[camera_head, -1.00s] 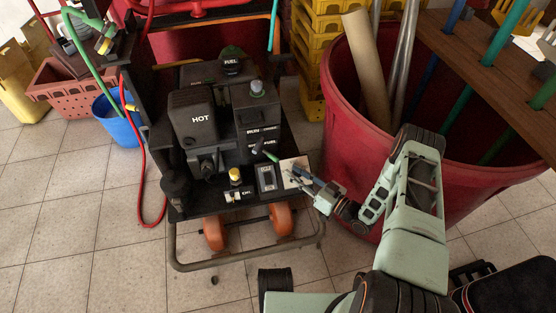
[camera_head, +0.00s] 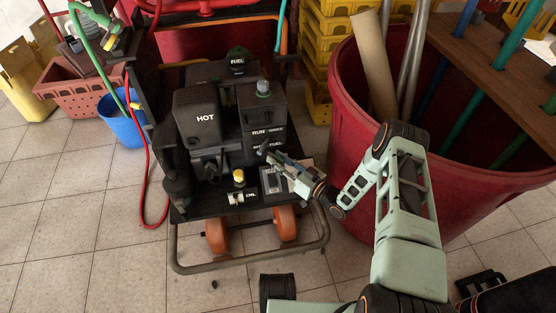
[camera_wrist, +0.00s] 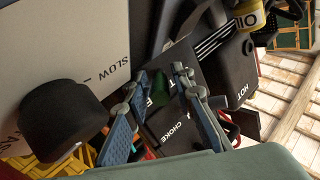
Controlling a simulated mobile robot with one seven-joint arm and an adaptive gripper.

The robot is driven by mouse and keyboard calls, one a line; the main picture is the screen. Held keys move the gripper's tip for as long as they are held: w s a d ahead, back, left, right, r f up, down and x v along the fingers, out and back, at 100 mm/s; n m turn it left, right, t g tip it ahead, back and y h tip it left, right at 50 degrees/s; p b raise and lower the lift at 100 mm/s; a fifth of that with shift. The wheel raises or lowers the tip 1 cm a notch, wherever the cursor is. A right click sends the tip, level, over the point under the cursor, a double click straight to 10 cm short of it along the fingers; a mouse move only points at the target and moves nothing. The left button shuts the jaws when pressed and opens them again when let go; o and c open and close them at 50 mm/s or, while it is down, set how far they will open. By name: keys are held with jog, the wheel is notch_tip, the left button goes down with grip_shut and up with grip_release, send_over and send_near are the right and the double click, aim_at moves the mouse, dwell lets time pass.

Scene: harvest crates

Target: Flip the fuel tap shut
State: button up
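The engine unit (camera_head: 201,117) stands on a wheeled cart, with labels for hot, run, fuel and oil. The fuel tap, a dark green lever, shows in the wrist view (camera_wrist: 151,94) in front of a black panel with partly hidden lettering. My gripper (camera_head: 271,156) is at the front right of the engine, beside the fuel label. In the wrist view my gripper (camera_wrist: 161,76) has its two blue-grey fingers apart, with the green lever between them. I cannot tell whether either finger touches it. In the head view the gripper largely hides the lever.
A black knob (camera_wrist: 62,120) on a plate marked slow is close to the fingers. A yellow oil cap (camera_head: 239,176) is left of the gripper. A red bin (camera_head: 351,133) stands at the right; a blue bucket (camera_head: 121,120) is at the left.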

aim_at(267, 169)
grip_shut()
